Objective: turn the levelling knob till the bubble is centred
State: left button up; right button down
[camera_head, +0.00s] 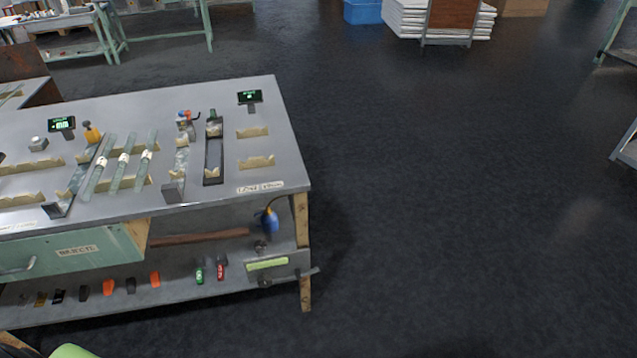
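A grey block with a long pale green strip (267,264) sits at the right end of the bench's lower shelf and looks like the level with its vial. A dark round knob (265,282) shows below the strip, and another small dark part sticks out at its right. The picture is too small to show a bubble or where it lies. Neither of my grippers is in view.
The grey bench top (225,120) holds glass tubes (122,160), notched supports and two small displays (250,97). A blue bulb (269,222) hangs under its right end. Small coloured items line the lower shelf (185,285). The dark floor (430,200) to the right is clear.

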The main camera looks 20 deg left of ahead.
aim_at(264, 281)
jog(key=u, duration=1.05)
